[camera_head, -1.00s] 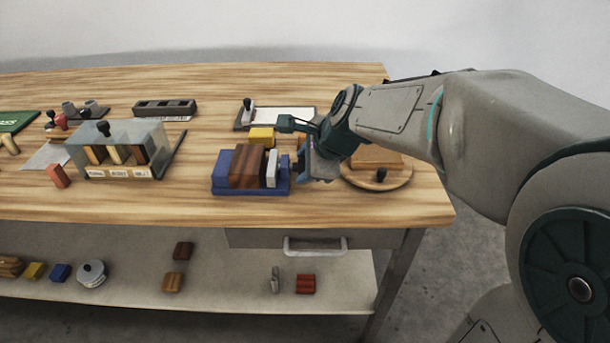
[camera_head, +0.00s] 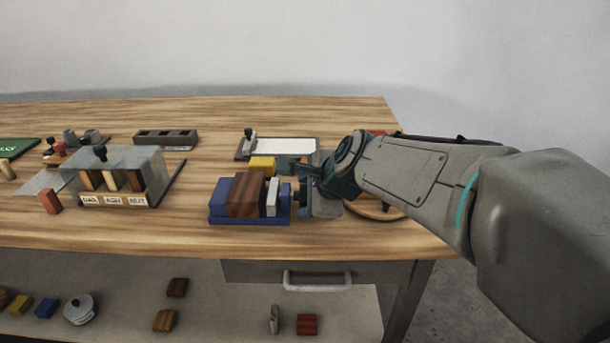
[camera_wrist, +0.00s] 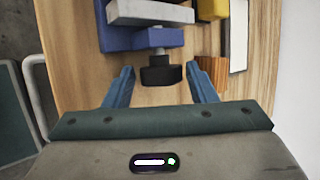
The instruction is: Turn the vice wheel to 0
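The blue vice (camera_head: 219,214) stands near the table's front edge, with a dark brown wood block (camera_head: 247,195) and a light grey jaw plate (camera_head: 272,197) in it. The vice wheel is a black knob (camera_wrist: 161,75) on a short shaft at the vice's end, clear in the wrist view. My gripper (camera_wrist: 161,86) is open, its two blue fingers apart on either side of the wheel and a little short of it. Neither finger visibly touches it. In the head view my gripper (camera_head: 303,190) hides most of the wheel. No number on the wheel is legible.
A yellow block (camera_head: 262,164) and a white-topped tray (camera_head: 285,146) lie behind the vice. A round wooden board (camera_head: 375,210) is right of my gripper, partly hidden by my arm. A glass-fronted box (camera_head: 130,175) stands left. Table is clear between box and vice.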

